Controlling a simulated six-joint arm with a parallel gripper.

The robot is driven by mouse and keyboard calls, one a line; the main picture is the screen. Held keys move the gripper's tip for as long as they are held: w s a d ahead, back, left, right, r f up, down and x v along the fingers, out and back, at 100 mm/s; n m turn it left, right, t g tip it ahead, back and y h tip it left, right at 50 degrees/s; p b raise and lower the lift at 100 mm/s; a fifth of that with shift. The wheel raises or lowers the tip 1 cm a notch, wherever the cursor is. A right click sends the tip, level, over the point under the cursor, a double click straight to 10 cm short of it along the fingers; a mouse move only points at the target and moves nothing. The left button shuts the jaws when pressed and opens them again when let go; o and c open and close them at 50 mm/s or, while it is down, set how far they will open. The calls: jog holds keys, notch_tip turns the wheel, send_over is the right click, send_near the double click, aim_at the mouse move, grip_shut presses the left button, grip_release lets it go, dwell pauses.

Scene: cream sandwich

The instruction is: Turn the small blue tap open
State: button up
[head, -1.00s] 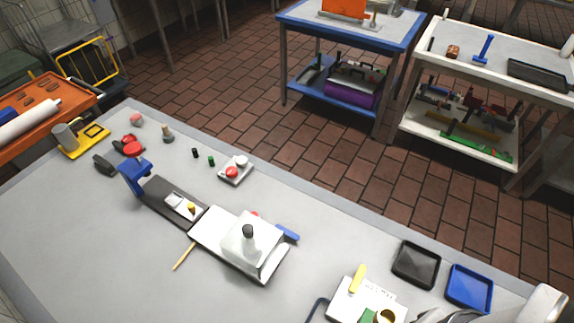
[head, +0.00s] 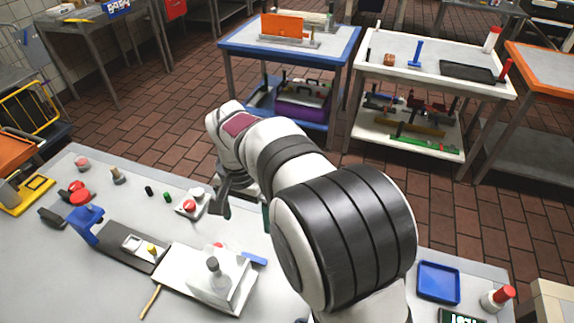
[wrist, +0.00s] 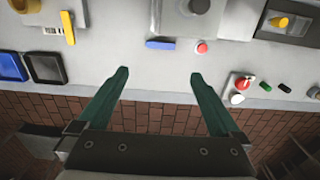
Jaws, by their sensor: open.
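A small blue lever (head: 254,259), which looks like the tap handle, sticks out beside the white box-shaped unit (head: 228,282) on the grey bench. In the wrist view the blue lever (wrist: 165,44) lies flat, with a red knob (wrist: 201,47) to its right. My gripper (wrist: 159,73) is open, with its two green fingers apart and nothing between them. The lever appears just beyond the fingertips, apart from them. In the head view my arm hides much of the gripper, and the tap's body cannot be made out.
A small plate with red and white knobs (wrist: 240,88) is near the right finger. Black (wrist: 46,68) and blue (wrist: 12,66) trays lie to the left. A blue stand (head: 87,222) and dark strip (head: 122,243) lie left of the white unit. The bench's edge borders the tiled floor.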

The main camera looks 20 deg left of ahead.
aim_at(254, 258)
notch_tip(254, 258, down, 16)
jog(key=shift+r, duration=0.15)
jog(key=c, duration=1.1)
